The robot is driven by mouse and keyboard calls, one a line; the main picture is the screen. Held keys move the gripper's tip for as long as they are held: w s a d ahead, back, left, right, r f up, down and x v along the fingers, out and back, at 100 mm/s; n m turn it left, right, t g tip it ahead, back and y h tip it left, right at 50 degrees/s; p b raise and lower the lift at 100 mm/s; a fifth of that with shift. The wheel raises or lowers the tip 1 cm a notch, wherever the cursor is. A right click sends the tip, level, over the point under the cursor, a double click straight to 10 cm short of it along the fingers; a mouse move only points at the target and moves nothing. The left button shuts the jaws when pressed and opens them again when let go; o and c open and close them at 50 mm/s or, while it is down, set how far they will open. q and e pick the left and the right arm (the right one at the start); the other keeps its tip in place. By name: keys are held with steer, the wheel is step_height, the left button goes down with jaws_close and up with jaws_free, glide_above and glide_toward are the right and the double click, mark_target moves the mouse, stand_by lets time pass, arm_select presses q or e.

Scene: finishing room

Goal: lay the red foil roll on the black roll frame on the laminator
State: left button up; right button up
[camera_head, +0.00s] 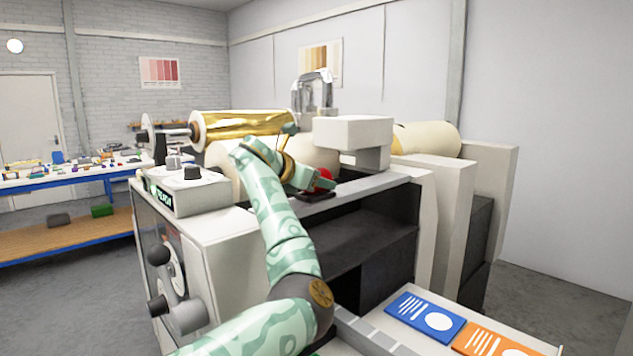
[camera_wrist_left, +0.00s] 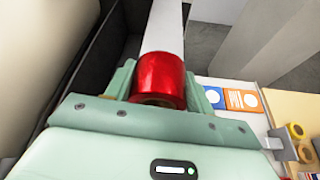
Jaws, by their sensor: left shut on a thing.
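The red foil roll shows as a small red patch (camera_head: 324,176) at the end of my left arm in the head view. In the left wrist view the shiny red roll (camera_wrist_left: 160,76) sits between the two pale green fingers of my left gripper (camera_wrist_left: 164,88), which is shut on it. My left gripper (camera_head: 312,180) is over the front edge of the laminator (camera_head: 222,232). A small dark piece (camera_head: 317,196), perhaps the black roll frame, shows just below the red roll. I cannot tell whether the roll touches it. My right gripper is not in view.
A gold foil roll (camera_head: 250,125) and cream rollers lie behind my left arm. A white block (camera_head: 352,131) stands just right of the gripper. Blue (camera_head: 425,312) and orange (camera_head: 492,342) printed sheets lie at the lower right. A control box (camera_head: 190,190) is at the left.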

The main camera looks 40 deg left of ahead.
arm_select(q)
steer(key=shift+f, duration=0.2)
steer(key=o, duration=1)
steer(key=shift+s+a+r, duration=0.1)
steer(key=shift+s+r, duration=0.05)
steer(key=p+v, duration=0.1)
steer(key=v, duration=1)
steer(key=shift+s+r, duration=0.1)
steer(key=shift+s, duration=0.3)
